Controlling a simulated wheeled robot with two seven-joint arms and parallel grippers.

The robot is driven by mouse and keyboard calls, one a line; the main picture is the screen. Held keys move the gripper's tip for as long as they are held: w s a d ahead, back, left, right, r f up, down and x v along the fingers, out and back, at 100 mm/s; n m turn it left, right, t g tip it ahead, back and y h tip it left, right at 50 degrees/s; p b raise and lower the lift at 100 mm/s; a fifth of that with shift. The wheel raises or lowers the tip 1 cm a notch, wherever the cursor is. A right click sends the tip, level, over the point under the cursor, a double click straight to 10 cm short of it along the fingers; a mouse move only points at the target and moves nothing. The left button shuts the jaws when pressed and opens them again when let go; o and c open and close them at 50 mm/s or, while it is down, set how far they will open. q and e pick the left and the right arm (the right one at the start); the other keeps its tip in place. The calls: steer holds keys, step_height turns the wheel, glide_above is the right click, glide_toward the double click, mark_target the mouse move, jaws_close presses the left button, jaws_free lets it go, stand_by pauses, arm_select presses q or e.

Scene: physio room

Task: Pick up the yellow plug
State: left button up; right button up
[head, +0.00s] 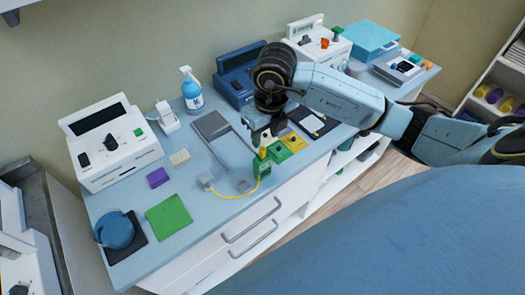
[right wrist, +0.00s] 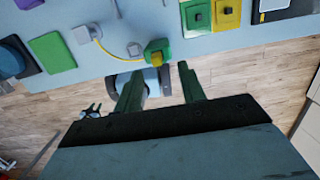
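The yellow plug (head: 262,153) sits at a green block (head: 263,167) near the front edge of the counter. A yellow cable (head: 236,196) runs from it to a small grey block (head: 206,180). The plug also shows in the right wrist view (right wrist: 157,59), against the green block (right wrist: 160,46). My right gripper (head: 262,136) is just above the plug. In the right wrist view its two fingers (right wrist: 160,78) are apart with nothing between them, and the plug lies beyond the gap. My left gripper is not in clear view.
A green pad (head: 281,153) and a yellow pad (head: 294,142) with knobs lie close by. A dark tray (head: 313,120) lies to their right. A grey flat panel (head: 212,125), a spray bottle (head: 191,90) and a white device (head: 113,143) stand further left. Drawer handles (head: 252,239) face the floor.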

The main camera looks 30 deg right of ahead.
mark_target(263, 149)
steer(key=f, duration=0.5)
steer(key=shift+w+a+f+p, duration=0.15)
steer(key=shift+a+p, duration=0.15)
steer(key=shift+p, duration=0.1)
steer(key=c, duration=0.9)
